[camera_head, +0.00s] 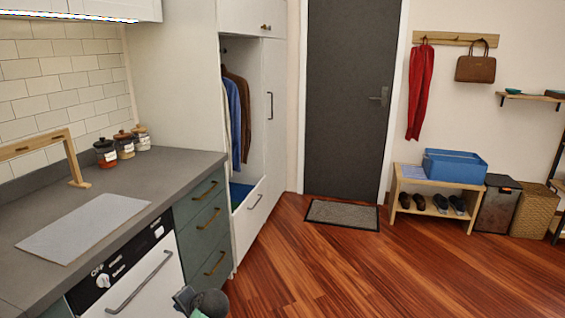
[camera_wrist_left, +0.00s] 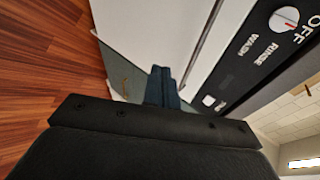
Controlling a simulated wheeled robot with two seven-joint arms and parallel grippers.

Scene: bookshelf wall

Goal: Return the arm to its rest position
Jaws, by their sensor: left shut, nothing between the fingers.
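My left gripper (camera_head: 187,298) shows at the bottom edge of the head view, in front of the dishwasher (camera_head: 145,285) and the teal drawers (camera_head: 207,225). Only its end part is visible; most of the arm is out of the frame. In the left wrist view its two dark fingers (camera_wrist_left: 162,86) are together with nothing between them. The dishwasher's white front and black control panel lie close beyond them. My right gripper is in neither view.
The grey counter (camera_head: 150,175) holds a light mat (camera_head: 85,228), a wooden rail stand (camera_head: 75,165) and several jars (camera_head: 125,146). A wardrobe (camera_head: 275,115) stands open beyond. Wooden floor (camera_head: 330,270) is clear to the right, up to the shoe bench (camera_head: 440,178).

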